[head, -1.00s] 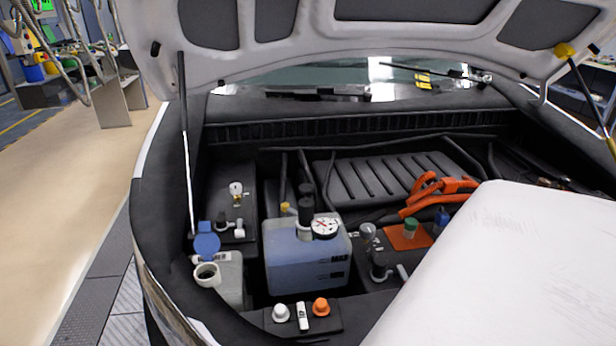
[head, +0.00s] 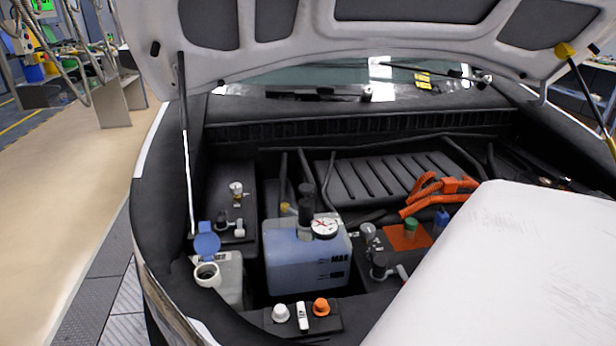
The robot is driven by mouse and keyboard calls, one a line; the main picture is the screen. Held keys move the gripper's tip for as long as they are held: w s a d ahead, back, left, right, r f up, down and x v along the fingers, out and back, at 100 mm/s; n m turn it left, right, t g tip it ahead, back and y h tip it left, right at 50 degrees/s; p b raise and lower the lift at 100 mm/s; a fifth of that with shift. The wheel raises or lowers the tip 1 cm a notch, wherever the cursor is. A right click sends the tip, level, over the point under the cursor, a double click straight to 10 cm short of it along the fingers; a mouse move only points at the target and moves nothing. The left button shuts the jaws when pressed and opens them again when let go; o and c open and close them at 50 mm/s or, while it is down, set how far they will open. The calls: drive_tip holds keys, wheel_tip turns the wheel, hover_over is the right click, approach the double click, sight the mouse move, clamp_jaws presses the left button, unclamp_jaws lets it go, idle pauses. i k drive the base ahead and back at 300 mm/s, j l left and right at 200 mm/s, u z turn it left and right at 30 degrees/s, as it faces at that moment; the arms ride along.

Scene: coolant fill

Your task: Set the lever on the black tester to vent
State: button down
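The black tester (head: 306,212) stands upright on top of the coolant tank (head: 290,262), a translucent tank with blue liquid in it. A round white gauge (head: 325,227) with red and dark marks faces up at the tester's right side. A small yellow piece (head: 287,208) sticks out to the tester's left; I cannot tell whether it is the lever or which setting it shows. My gripper is not in view.
An open white filler neck (head: 207,274) with a raised blue cap (head: 207,243) is left of the tank. White and orange knobs (head: 321,306) sit in front. Orange cables (head: 437,197) lie right. A large white surface (head: 510,270) covers the lower right. The raised hood (head: 290,75) overhangs.

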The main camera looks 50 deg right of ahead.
sight(286, 207)
drive_tip(key=k+l+z, duration=0.15)
drive_tip(key=k, duration=1.05)
drive_tip(key=z, duration=2.6)
drive_tip(key=k+j, duration=0.1)
drive_tip(key=j, duration=0.4)
drive_tip(key=k+j, duration=0.1)
drive_tip(key=j, duration=0.45)
drive_tip(key=k+j, duration=0.15)
drive_tip(key=j, duration=0.35)
drive_tip(key=k+j, duration=0.1)
drive_tip(key=j, duration=0.4)
drive_tip(key=k+j, duration=0.1)
drive_tip(key=j, duration=0.4)
drive_tip(key=k+j, duration=0.1)
drive_tip(key=j, duration=0.45)
drive_tip(key=k+j+z, duration=0.1)
drive_tip(key=j, duration=0.4)
drive_tip(key=k+j, duration=0.15)
drive_tip(key=j, duration=0.35)
